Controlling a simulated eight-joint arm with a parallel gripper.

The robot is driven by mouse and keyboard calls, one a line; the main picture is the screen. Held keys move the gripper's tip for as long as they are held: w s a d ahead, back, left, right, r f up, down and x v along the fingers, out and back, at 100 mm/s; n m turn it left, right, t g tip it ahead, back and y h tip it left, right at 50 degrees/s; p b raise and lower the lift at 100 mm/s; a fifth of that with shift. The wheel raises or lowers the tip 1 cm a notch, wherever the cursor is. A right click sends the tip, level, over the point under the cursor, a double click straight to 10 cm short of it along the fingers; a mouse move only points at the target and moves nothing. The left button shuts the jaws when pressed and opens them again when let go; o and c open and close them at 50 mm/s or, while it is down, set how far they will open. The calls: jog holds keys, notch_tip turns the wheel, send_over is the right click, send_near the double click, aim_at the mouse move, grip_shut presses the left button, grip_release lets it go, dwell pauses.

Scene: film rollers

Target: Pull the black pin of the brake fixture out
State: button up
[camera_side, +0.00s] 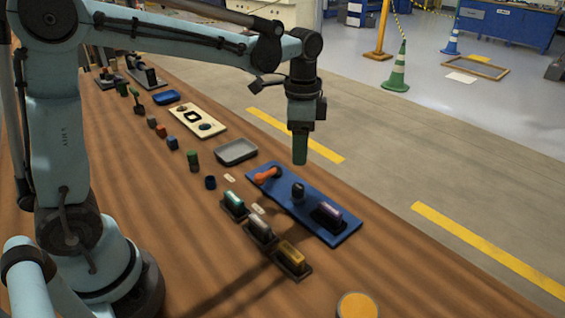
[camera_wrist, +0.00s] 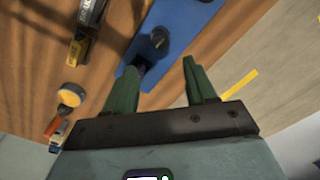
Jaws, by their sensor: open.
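The brake fixture is a long blue plate (camera_side: 279,190) on the wooden bench. A dark upright pin (camera_side: 298,194) stands near its middle, between an orange handle (camera_side: 267,174) and a purple roller (camera_side: 328,213) in a black holder. In the wrist view, a dark round-topped piece (camera_wrist: 159,37), which looks like the pin, stands on the plate beyond the fingertips. My gripper (camera_side: 300,160) points down above the fixture, with its green fingers apart from the pin. The wrist view shows the gripper (camera_wrist: 162,64) open and empty. The left finger partly hides a purplish piece.
Several small rollers in black holders, including a yellow one (camera_side: 291,257), stand left of the fixture. A grey tray (camera_side: 237,152) lies behind it. A yellow-topped round object (camera_side: 357,305) sits at the front. The floor lies beyond the bench's right edge.

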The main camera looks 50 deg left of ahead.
aim_at(298, 186)
notch_tip(298, 186, down, 10)
jog(key=shift+f, duration=0.1)
dwell(0.4)
jog(key=shift+c, duration=0.2)
grip_shut()
